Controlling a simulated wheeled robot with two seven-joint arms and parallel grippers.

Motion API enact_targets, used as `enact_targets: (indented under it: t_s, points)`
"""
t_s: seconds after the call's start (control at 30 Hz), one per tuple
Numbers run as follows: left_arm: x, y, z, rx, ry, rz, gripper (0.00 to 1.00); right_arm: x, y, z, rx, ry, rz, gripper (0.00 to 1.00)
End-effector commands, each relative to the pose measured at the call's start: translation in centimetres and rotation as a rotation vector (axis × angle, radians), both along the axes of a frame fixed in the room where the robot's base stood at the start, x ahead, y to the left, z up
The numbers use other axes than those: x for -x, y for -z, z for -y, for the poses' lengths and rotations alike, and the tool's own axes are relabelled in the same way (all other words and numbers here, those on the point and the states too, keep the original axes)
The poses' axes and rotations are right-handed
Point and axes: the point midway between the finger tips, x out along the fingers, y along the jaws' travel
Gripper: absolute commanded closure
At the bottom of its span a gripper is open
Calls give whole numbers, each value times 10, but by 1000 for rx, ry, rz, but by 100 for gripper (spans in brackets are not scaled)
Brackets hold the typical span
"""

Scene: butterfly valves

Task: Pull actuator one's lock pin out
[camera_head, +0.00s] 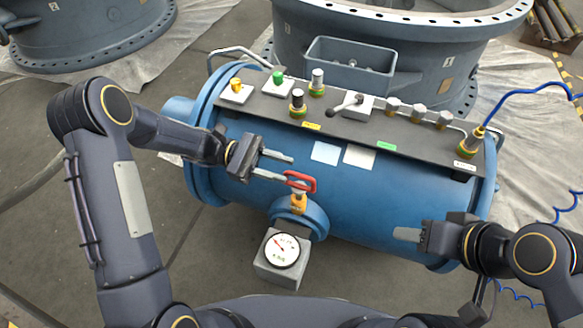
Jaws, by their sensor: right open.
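The blue cylinder (350,200) lies across the middle with a dark panel (340,123) on top. A red loop handle (300,181) stands on a brass valve (298,203) at the cylinder's front. I cannot tell for sure which part is actuator one's lock pin. My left gripper (288,169) is open and empty over the cylinder's front, its lower fingertip close to the red handle; I cannot tell whether they touch. My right gripper (400,234) is at the cylinder's lower right, clear of the handle. Its fingers overlap in the view, with nothing seen between them.
The panel carries a yellow knob (236,85), a green knob (278,78), black knob (297,98), lever (346,104), several silver caps and a blue hose (530,92). A gauge (282,250) sits below the valve. A grey tray (350,68) stands behind.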

Motion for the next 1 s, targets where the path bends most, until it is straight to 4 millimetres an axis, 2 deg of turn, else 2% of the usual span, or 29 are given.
enact_targets:
  t_s: [0.1, 0.3, 0.83, 0.93, 1.0]
  points:
    - [-7, -1, -19, 0, -3, -1, 67, 0, -6, 0, 0, 0, 0, 54]
    - [-11, -1, -35, 0, 0, 0, 67, 0, -8, 0, 0, 0, 0, 54]
    - [-11, -1, -36, -1, 1, 1, 67, 0, -7, 0, 0, 0, 0, 54]
    - [-8, -8, -38, -22, 4, 32, 67, 0, -7, 0, 0, 0, 0, 54]
    - [-1, -20, -43, -59, 10, 89, 67, 0, -8, 0, 0, 0, 0, 54]
